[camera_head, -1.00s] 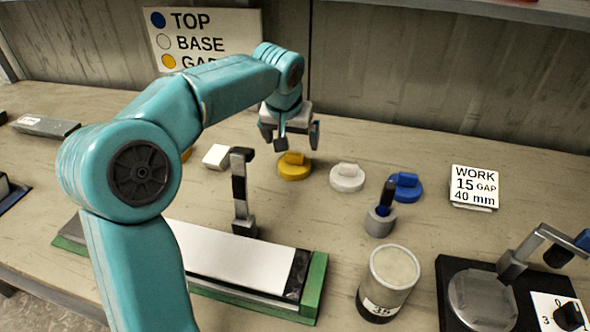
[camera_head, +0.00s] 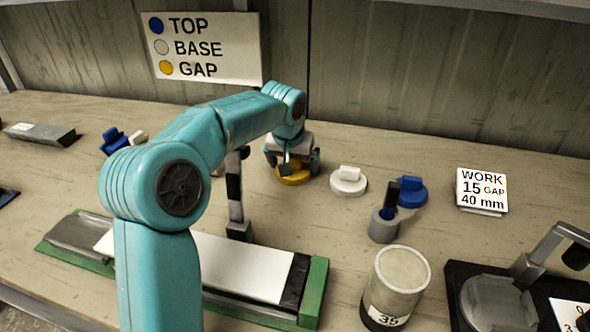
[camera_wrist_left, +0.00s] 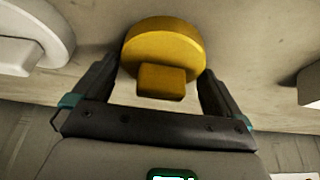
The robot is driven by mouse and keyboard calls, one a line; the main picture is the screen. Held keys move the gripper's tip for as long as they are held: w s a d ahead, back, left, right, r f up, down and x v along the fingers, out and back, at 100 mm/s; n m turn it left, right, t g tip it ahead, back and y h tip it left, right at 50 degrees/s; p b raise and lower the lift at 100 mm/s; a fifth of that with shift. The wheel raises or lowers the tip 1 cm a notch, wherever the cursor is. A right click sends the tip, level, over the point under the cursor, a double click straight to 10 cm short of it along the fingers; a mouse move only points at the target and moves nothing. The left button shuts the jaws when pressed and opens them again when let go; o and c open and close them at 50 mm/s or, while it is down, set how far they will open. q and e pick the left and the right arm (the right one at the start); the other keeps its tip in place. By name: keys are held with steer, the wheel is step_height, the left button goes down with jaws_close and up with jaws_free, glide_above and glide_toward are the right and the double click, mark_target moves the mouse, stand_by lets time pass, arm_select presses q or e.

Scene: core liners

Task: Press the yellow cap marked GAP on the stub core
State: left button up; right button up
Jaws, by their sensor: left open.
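The yellow cap (camera_head: 294,174) lies on the table, partly hidden under my left gripper (camera_head: 292,165). In the left wrist view the yellow cap (camera_wrist_left: 163,48) has a round disc and a raised block grip. The stub core (camera_head: 395,280), a pale cylinder marked 35, stands upright at the front right, well away from the gripper. My right gripper is not in view.
A white cap (camera_head: 348,181) and a blue cap (camera_head: 411,191) lie right of the gripper. A small grey pot (camera_head: 383,226) holds a dark blue marker-like item. A green-ended tray (camera_head: 313,290) lies in front.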

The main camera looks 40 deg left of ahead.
arm_select(q)
steer(key=c, duration=0.7)
step_height(320, 180, up, 6)
steer(key=p, duration=0.5)
steer(key=shift+r+p, duration=0.1)
steer(key=shift+p, duration=0.2)
